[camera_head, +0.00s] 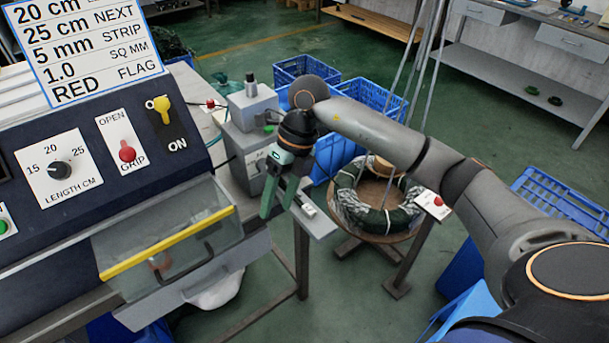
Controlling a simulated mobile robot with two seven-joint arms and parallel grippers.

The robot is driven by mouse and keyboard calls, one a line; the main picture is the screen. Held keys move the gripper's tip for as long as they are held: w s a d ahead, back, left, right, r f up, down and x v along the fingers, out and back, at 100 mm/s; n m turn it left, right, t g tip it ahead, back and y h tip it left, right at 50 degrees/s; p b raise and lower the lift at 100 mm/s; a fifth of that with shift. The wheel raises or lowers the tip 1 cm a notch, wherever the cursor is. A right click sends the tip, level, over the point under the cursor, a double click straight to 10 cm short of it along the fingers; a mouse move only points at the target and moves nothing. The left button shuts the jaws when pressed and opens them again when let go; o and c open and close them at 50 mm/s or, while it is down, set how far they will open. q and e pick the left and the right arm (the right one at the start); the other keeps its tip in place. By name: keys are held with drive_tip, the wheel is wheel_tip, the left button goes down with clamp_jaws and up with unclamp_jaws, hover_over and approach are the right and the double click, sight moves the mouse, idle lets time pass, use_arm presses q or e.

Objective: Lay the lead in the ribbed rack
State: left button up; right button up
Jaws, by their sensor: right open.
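My right gripper (277,202) hangs in the middle of the view, pointing down with its green fingers apart. It is beside a grey bench machine (250,108) and above the left part of a small grey shelf (320,228). I cannot make out a lead between its fingers or elsewhere. White ribbed bars (14,82) show at the far left behind the sign; I cannot tell whether they are the ribbed rack. My left gripper is not in view.
A dark control panel (85,195) with a clear yellow-edged guard (165,240) fills the left. A wrapped cable coil (378,200) sits on a round wooden stand. Blue crates (372,95) stand behind my arm. Green floor (480,125) is open toward the back bench.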

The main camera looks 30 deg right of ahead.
sight(311, 211)
drive_tip(key=w+d+r+m+h, duration=0.2)
drive_tip(key=d+r+h, duration=0.15)
drive_tip(key=d, duration=0.55)
drive_tip(key=shift+t+h, duration=0.3)
drive_tip(key=shift+h, duration=0.05)
drive_tip(key=f, duration=0.6)
drive_tip(key=f+b, duration=0.1)
drive_tip(key=f, duration=0.6)
drive_tip(key=shift+s+a, duration=0.1)
drive_tip(key=shift+s, duration=0.1)
drive_tip(key=shift+r, duration=0.1)
clamp_jaws()
drive_tip(key=shift+s+p, duration=0.55)
drive_tip(key=shift+s, duration=0.5)
drive_tip(key=shift+s+d+p, duration=0.15)
drive_tip(key=shift+s+p, duration=0.2)
drive_tip(key=shift+s, duration=0.75)
drive_tip(key=shift+s+d+p, duration=0.1)
drive_tip(key=shift+s+p, duration=0.2)
drive_tip(key=shift+s, duration=0.8)
